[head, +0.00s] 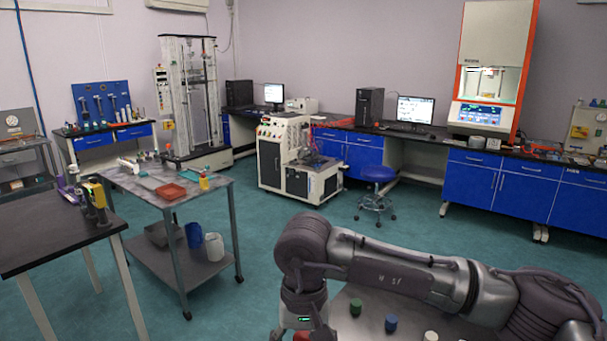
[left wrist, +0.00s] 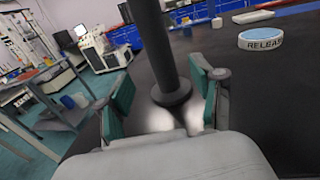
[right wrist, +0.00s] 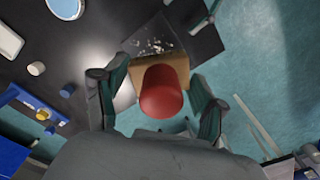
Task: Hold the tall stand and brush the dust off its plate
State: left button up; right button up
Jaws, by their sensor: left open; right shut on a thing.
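The tall stand shows in the left wrist view as a dark upright post (left wrist: 155,45) with a round collar at its foot. My left gripper (left wrist: 160,88) is open, with a finger on either side of the post in that view; I see no clear contact. My right gripper (right wrist: 158,92) is shut on a brush, with a red rounded handle (right wrist: 163,92) and a tan block (right wrist: 150,72). Beyond the brush in the right wrist view is a dark square plate (right wrist: 193,45) with pale dust specks (right wrist: 152,46). Whether the brush touches it is unclear.
A round tin marked RELEASE (left wrist: 262,38) stands right of the post. Small green (head: 356,307) and blue (head: 391,323) cylinders stand on the near table.

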pick_arm(q)
jog(key=x, duration=0.7)
jog(key=shift+w+d, duration=0.15)
jog(key=shift+w, duration=0.15)
grip_shut()
dwell(1.9)
